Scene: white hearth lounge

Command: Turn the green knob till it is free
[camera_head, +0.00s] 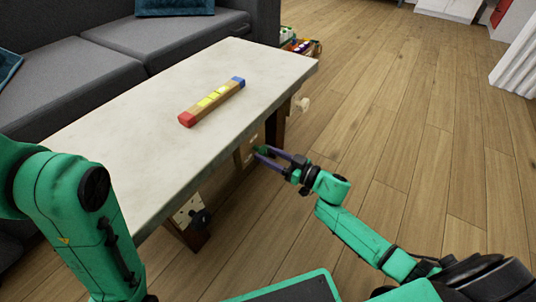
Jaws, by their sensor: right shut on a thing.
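The green knob (261,149) is at the side of the table, just below the tabletop edge, and shows only in part. My right gripper (265,156) reaches in from the right, with its purple fingers shut on the green knob. The fingers hide much of the knob, so I cannot tell how far it is turned. My left arm comes in at the left, but its gripper is out of view.
A pale-topped table (130,140) bears a coloured block bar (212,101). A white knob (302,104) and a black knob (201,219) are also on the table's side. A grey sofa (110,50) stands behind. The wooden floor at the right is clear.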

